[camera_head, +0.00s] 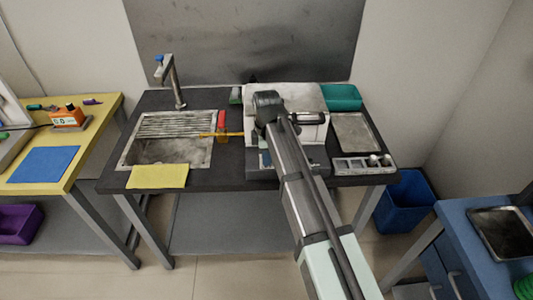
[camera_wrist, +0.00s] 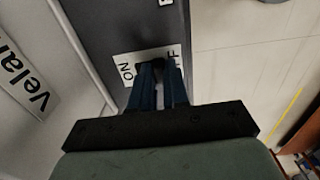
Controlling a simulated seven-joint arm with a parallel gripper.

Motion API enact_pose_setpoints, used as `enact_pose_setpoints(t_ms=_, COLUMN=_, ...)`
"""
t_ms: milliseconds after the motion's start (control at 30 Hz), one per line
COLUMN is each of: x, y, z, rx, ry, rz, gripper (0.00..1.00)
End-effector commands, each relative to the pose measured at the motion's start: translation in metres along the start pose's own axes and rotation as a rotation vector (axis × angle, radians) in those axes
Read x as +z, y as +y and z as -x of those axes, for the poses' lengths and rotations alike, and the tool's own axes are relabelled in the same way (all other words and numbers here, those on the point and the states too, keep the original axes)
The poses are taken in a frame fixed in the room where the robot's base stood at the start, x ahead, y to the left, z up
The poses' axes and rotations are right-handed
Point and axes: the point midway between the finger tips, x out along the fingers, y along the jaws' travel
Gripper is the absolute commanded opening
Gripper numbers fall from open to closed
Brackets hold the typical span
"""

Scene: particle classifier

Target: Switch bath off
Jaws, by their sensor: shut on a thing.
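The bath is the white boxy unit (camera_head: 290,95) at the back middle of the dark bench, partly hidden behind my arm. In the wrist view, a white label (camera_wrist: 126,72) reads "ON" on one side and the end of "OFF" on the other, on a dark grey panel. My gripper (camera_wrist: 158,72) has its two dark blue fingers close together over the middle of this label. They are shut on a small dark switch (camera_wrist: 151,66), mostly hidden by the fingers, so its position cannot be read. In the head view my arm hides the fingertips.
A sink (camera_head: 165,150) with a grating and a tap (camera_head: 175,85) is on the left of the bench, with a yellow cloth (camera_head: 158,176) at its front. A metal tray (camera_head: 355,133), a teal object (camera_head: 341,97) and a grey divided holder (camera_head: 350,166) are on the right.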

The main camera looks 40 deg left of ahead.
Motion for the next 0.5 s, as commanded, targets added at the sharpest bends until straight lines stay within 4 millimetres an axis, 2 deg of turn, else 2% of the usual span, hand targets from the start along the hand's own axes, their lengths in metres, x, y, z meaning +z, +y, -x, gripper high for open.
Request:
enact_pose_setpoints(t_ms=33, x=0.0003, y=-0.0041, z=-0.0003, rx=-0.009, ry=-0.001, rz=0.0, gripper=0.0)
enact_pose_setpoints(t_ms=67, x=0.0003, y=-0.0042, z=-0.0003, rx=-0.009, ry=-0.001, rz=0.0, gripper=0.16)
enact_pose_setpoints(t_ms=333, x=0.0002, y=-0.0034, z=-0.0004, rx=-0.007, ry=-0.001, rz=0.0, gripper=0.41)
enact_pose_setpoints(t_ms=500, x=0.0001, y=-0.0026, z=-0.0003, rx=-0.006, ry=0.0, rz=0.0, gripper=0.41)
